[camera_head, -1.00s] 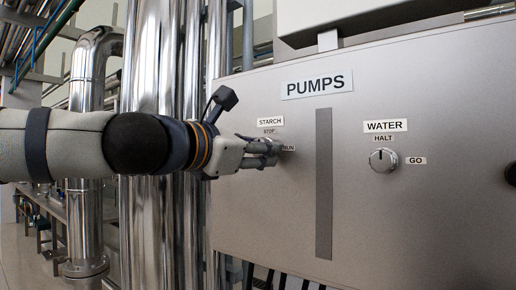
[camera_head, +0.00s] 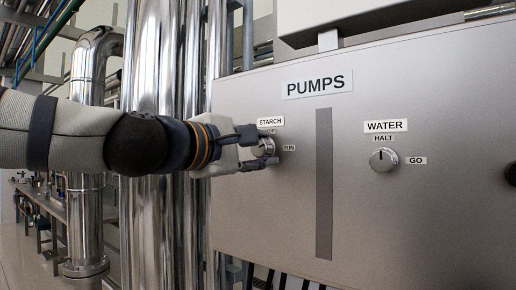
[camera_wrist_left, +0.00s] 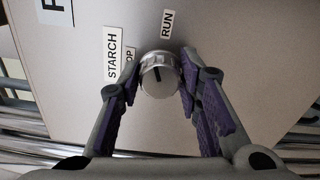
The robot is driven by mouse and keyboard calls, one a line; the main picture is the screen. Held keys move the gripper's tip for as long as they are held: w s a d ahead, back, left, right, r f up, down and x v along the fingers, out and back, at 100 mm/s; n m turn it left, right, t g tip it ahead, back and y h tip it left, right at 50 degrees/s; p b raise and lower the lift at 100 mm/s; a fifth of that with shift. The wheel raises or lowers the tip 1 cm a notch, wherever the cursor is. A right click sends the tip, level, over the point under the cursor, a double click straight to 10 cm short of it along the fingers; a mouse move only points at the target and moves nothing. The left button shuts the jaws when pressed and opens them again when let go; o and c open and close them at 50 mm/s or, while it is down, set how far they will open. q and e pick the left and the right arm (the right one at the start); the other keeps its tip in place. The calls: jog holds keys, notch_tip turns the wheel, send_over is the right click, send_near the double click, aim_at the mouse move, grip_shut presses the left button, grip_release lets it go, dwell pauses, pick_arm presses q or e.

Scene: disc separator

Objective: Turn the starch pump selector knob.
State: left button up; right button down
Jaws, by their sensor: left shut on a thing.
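The starch pump selector knob (camera_head: 264,148) is a round metal knob on the grey panel, below the STARCH label (camera_head: 270,121). In the left wrist view the knob (camera_wrist_left: 160,78) sits between the fingers with a short dark mark on its face. RUN (camera_wrist_left: 167,24) is above it there, and the partly hidden STOP label (camera_wrist_left: 130,62) is to its left. My left gripper (camera_head: 268,150) is shut on the knob, one finger above and one below in the head view. My right gripper is not in view.
The water knob (camera_head: 383,160), with HALT and GO labels, is farther right on the panel. A dark grey vertical strip (camera_head: 324,185) lies between the two knobs. Shiny vertical pipes (camera_head: 160,225) stand behind my left arm. The panel's lower part is clear.

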pick_arm(q)
jog(key=shift+m, duration=2.2)
jog(key=o, duration=1.1)
jog(key=shift+o, duration=0.2)
jog(key=shift+s+a, duration=0.1)
jog(key=v, duration=1.1)
jog(key=shift+s+a, duration=0.2)
jog(key=shift+s, duration=0.15)
